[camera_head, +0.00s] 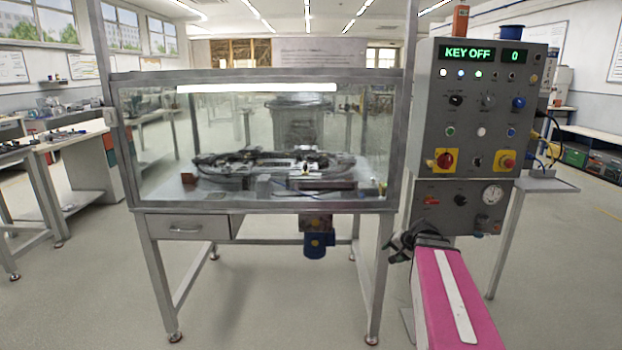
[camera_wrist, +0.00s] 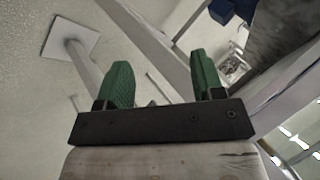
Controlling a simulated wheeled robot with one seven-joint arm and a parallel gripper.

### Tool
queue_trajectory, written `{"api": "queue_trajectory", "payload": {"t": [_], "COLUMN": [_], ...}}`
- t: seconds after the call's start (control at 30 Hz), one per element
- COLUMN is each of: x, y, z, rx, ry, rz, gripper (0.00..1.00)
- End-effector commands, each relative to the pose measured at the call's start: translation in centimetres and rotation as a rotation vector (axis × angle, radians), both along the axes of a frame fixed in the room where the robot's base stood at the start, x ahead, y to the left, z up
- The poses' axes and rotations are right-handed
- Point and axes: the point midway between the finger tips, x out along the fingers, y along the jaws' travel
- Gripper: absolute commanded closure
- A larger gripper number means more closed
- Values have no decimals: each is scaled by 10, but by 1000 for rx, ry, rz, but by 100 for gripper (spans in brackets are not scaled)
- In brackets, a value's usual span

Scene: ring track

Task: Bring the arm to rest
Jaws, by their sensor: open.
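My arm reaches forward at the lower right of the head view, its pink link in front of the control panel's lower box. My gripper (camera_head: 406,240) is small and dark there, near the right front leg of the glass-walled machine (camera_head: 160,209). In the wrist view my gripper (camera_wrist: 162,82) shows two green fingers standing apart with nothing between them. Beyond the fingers are floor and metal legs, seen at a tilt. The control panel (camera_head: 470,105) reads KEY OFF and 0.
The machine's glass case holds a ring track (camera_head: 275,165). A drawer (camera_head: 188,227) and a blue motor (camera_head: 318,243) sit beneath it. A side table (camera_head: 545,185) stands right of the panel, and benches (camera_head: 75,143) line the left. The floor in front is clear.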

Motion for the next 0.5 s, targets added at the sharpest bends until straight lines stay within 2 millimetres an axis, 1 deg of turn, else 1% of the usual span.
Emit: {"api": "queue_trajectory", "payload": {"t": [0.03, 0.1, 0.17, 0.2, 0.33, 0.4, 0.5], "x": [-16, -36, -54, -66, -102, -117, -133], "y": [21, 43, 59, 69, 92, 99, 106], "z": [-17, -38, -54, -64, -91, -100, -109], "rx": [-46, -119, -181, -224, -355, -413, -475], "ry": [49, 117, 173, 209, 315, 359, 404], "rz": [59, 136, 203, 246, 372, 424, 476], "gripper": [38, 38, 38, 38, 38, 38, 38]}}
